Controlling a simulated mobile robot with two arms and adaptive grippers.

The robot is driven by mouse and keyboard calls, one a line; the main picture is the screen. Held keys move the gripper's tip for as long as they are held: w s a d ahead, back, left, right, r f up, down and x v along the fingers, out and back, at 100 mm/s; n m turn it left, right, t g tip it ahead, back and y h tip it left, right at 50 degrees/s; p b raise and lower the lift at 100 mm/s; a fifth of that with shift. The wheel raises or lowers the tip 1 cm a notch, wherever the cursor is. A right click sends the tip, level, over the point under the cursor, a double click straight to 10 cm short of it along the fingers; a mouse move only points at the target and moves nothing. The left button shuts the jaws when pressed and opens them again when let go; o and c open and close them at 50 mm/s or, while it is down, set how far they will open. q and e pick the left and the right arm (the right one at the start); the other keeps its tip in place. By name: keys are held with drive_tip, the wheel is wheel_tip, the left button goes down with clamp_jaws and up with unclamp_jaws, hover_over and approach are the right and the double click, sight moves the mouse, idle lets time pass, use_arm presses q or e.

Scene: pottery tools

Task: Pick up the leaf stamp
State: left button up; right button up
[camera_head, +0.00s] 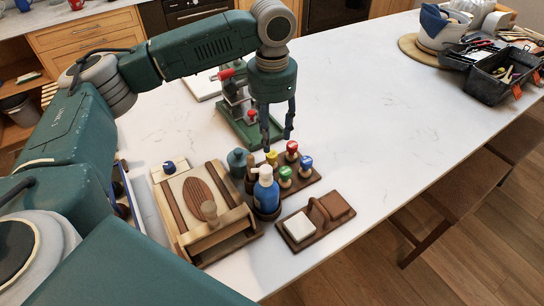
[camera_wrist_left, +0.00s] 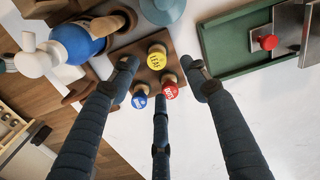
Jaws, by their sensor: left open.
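Several stamps with coloured round tops stand on a small wooden tray (camera_head: 314,182): a yellow one (camera_head: 271,157), a red one (camera_head: 292,147), a green one (camera_head: 285,172) and a blue one (camera_head: 305,162). The left wrist view shows the yellow (camera_wrist_left: 157,58), red (camera_wrist_left: 169,92) and blue (camera_wrist_left: 139,101) tops with small lettering; I cannot read which is the leaf stamp. No green top is visible there. My left gripper (camera_head: 277,141) points down above the stamps, open and empty. Its fingers spread around the stamp area in the left wrist view (camera_wrist_left: 161,84). My right gripper is not in view.
A blue bottle with a white pump (camera_head: 265,190) stands close in front of the stamps. A wooden box (camera_head: 185,225) is at left, and a wooden block holder (camera_head: 325,228) at front right. A green-based press (camera_head: 238,118) stands behind.

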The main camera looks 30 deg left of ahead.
sight(271, 154)
use_arm(q)
drive_tip(key=shift+s+f, duration=0.15)
drive_tip(key=shift+f, duration=0.75)
drive_tip(key=f+p, duration=0.2)
drive_tip(key=f, duration=0.3)
drive_tip(key=shift+s, duration=0.2)
drive_tip(key=shift+f, duration=0.35)
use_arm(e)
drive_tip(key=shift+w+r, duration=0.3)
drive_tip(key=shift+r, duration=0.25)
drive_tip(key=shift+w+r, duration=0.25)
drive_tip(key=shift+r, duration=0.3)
use_arm(q)
drive_tip(key=shift+c, duration=0.5)
drive_tip(key=c, duration=0.8)
drive_tip(key=shift+c, duration=1.3)
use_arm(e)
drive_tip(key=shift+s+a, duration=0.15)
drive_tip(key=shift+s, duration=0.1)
